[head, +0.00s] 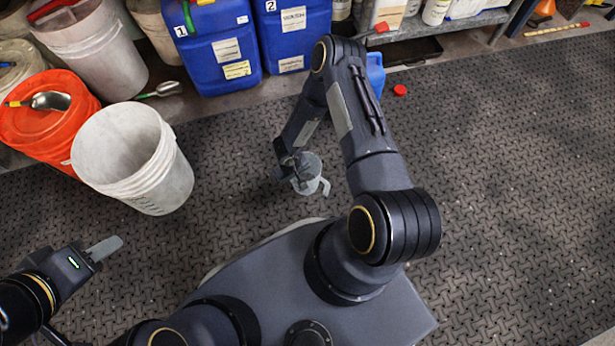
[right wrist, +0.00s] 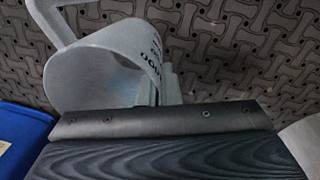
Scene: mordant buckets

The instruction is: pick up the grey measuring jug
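The grey measuring jug (head: 310,176), with an open top and a handle, is in front of my base in the head view. In the right wrist view the jug (right wrist: 95,72) fills the upper left, tilted, with dark print on its side. My right gripper (head: 288,166) is at the jug's left side in the head view. Its light-grey fingers (right wrist: 168,86) are close together at the jug's wall and look shut on it; the gripper body partly hides them. My left gripper (head: 105,247) is at the lower left, away from the jug; its finger gap does not show.
A white bucket (head: 140,165) stands left of the jug. An orange bucket (head: 45,125) with a scoop (head: 48,101) and blue canisters (head: 215,50) (head: 292,30) stand behind. A red cap (head: 400,90) lies on the mat. The patterned floor at right is clear.

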